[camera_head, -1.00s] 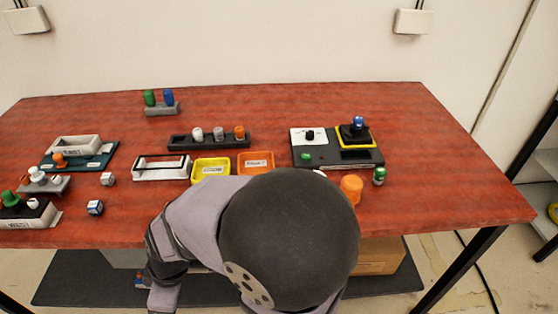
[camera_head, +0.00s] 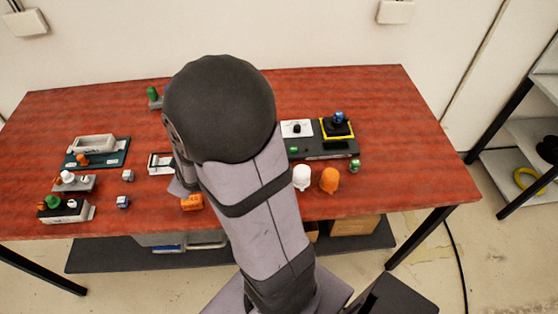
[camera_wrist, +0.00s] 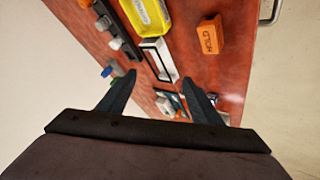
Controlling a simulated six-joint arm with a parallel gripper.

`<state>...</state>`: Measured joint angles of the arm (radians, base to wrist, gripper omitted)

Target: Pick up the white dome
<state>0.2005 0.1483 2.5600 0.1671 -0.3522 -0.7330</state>
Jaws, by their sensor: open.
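The white dome (camera_head: 302,177) stands near the front of the red table, right of my arm in the head view. It is next to an orange dome (camera_head: 329,180). My gripper (camera_wrist: 158,78) shows in the wrist view with its two dark fingers spread and nothing between them. It is over the part of the table with a white frame (camera_wrist: 160,60), left of the white dome in the head view. The white dome does not show in the wrist view. My arm hides the gripper's fingers in the head view.
An orange HOLD block (camera_wrist: 210,36) and a yellow tray (camera_wrist: 149,14) lie near my gripper. Bare table lies further right.

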